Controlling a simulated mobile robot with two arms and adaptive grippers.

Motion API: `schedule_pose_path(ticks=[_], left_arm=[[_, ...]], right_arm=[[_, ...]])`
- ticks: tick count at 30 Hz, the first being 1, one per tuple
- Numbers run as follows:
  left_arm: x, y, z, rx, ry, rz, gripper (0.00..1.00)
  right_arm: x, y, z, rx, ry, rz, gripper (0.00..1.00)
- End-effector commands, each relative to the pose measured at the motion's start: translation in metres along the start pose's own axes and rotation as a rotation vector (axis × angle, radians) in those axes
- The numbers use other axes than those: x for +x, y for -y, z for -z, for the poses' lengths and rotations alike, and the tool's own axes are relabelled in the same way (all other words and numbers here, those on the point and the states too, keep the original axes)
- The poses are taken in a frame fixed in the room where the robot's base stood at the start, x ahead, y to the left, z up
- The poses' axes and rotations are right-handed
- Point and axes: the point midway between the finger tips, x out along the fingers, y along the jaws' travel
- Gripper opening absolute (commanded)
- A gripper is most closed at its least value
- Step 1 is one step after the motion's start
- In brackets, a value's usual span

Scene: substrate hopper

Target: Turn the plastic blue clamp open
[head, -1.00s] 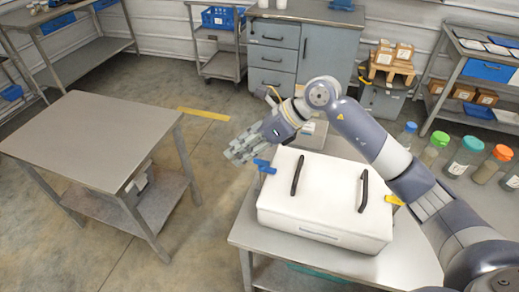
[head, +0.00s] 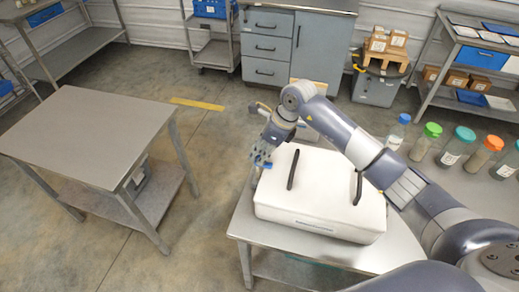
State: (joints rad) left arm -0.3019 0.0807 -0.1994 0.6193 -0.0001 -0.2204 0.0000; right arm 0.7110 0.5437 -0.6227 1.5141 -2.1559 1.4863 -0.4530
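The blue clamp (head: 262,164) is at the left end of the white hopper box (head: 315,215), which has two dark handles on its lid. Only a little of the clamp shows, as my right gripper (head: 262,154) is right over it. The gripper points down at the clamp and overlaps it in the picture. I cannot tell whether the fingers touch it or how far apart they are. My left gripper is not in the head view.
The box stands on a grey metal table (head: 236,226). Several jars with coloured lids (head: 432,131) stand behind my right arm. An empty table (head: 85,130) is at the left, with open floor between the two tables. Drawers (head: 270,48) stand at the back.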

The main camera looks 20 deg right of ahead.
Motion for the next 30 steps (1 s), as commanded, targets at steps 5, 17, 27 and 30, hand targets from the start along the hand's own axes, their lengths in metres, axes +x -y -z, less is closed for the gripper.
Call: schedule_pose_path(ticks=[5, 17, 27, 30], left_arm=[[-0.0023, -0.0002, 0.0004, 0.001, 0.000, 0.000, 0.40], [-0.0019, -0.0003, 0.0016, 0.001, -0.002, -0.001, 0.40], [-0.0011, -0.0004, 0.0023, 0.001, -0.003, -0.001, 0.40], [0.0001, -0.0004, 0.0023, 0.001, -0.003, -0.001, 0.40]], right_arm=[[0.0086, 0.0001, 0.0001, 0.000, 0.000, 0.001, 0.27], [0.0090, 0.0001, 0.0002, 0.000, 0.000, 0.001, 0.00], [0.0088, 0.0001, 0.0004, 0.014, 0.000, 0.008, 0.00], [0.0090, 0.0000, 0.0007, 0.042, 0.000, 0.020, 0.00]])
